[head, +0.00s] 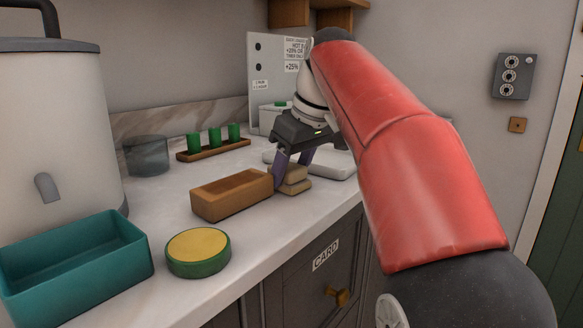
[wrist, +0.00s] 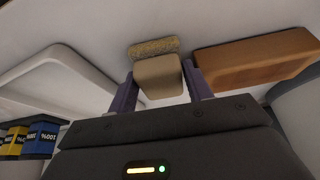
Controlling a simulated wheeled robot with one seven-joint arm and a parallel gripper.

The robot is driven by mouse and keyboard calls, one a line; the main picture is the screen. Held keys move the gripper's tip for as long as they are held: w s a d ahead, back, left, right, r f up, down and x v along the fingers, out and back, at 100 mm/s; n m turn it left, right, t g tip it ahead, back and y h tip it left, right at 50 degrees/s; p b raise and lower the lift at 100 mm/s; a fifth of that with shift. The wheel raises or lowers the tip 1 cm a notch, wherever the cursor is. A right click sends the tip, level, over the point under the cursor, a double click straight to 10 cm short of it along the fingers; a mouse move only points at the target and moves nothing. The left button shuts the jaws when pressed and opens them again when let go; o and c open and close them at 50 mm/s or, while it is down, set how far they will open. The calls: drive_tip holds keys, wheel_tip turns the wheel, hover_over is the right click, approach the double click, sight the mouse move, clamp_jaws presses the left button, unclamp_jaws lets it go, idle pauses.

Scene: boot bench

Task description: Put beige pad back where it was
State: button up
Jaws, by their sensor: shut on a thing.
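The beige pad (head: 294,174) is a small pale block between the purple fingers of my gripper (head: 292,168), low over the counter. The wrist view shows the smooth beige pad (wrist: 159,76) between both fingers of my gripper (wrist: 163,88). A rough, speckled tan piece (wrist: 153,47) shows just beyond the pad. In the head view another beige layer (head: 296,188) shows under the pad at the counter; I cannot tell whether they touch. My gripper hides part of the pad.
A brown wooden block (head: 232,195) lies close left of the gripper. A white tray (head: 338,170) lies to the right. A green tin with a yellow top (head: 198,252), a teal bin (head: 75,265) and a wooden rack with green pegs (head: 213,150) stand on the counter (head: 160,205).

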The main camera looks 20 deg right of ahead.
sight(290, 166)
drive_tip(key=o, duration=0.9)
drive_tip(key=shift+f, duration=0.15)
drive_tip(key=shift+f+b, duration=0.2)
drive_tip(key=shift+b, duration=0.35)
drive_tip(key=p+v, duration=0.1)
drive_tip(key=v, duration=0.2)
drive_tip(key=p+v, duration=0.1)
drive_tip(key=v, duration=0.1)
drive_tip(key=shift+w+r+p, duration=0.25)
drive_tip(key=shift+r+p, duration=0.05)
drive_tip(key=shift+r, duration=0.15)
drive_tip(key=shift+v, duration=1.3)
